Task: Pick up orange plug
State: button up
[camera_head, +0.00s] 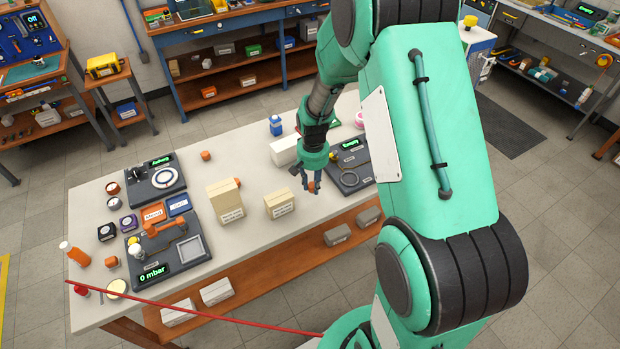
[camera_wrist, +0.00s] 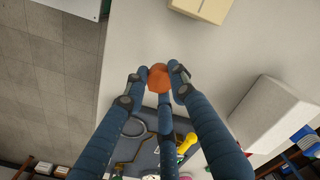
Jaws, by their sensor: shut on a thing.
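The orange plug (camera_wrist: 158,78) is a small round piece pinched between the fingertips of my gripper (camera_wrist: 160,80) in the wrist view. My fingers touch it from several sides and hide part of it. In the head view my gripper (camera_head: 310,178) is over the right part of the table, left of a dark grey panel, with a bit of orange at its tips. I cannot tell the exact height of the plug above the table. Similar orange pieces lie at the back of the table (camera_head: 206,155) and at its left end (camera_head: 112,262).
The dark panel with a green display (camera_head: 349,145) is right of my gripper. A white box (camera_head: 284,150) and a blue bottle (camera_head: 275,125) stand behind it. Two beige boxes (camera_head: 226,202) (camera_head: 279,204) stand left. The table's front edge is near. The table (camera_head: 245,170) has bare room between the boxes.

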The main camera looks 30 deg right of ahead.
jog(key=s+a+r+p, duration=0.1)
jog(key=s+a, duration=0.2)
jog(key=s, duration=0.8)
jog(key=shift+s, duration=0.3)
jog(key=shift+r, duration=0.1)
jog(key=w+r+p, duration=0.4)
jog(key=w+p, duration=0.2)
jog(key=w, duration=0.3)
jog(key=w+d+r+p, duration=0.1)
jog(key=w+r+p, duration=0.3)
jog(key=w, duration=0.5)
jog(key=shift+r+p, duration=0.3)
jog(key=shift+p, duration=0.6)
jog(key=shift+w, duration=0.15)
jog(key=p, duration=0.2)
send_over(287, 142)
jog(key=shift+f, duration=0.75)
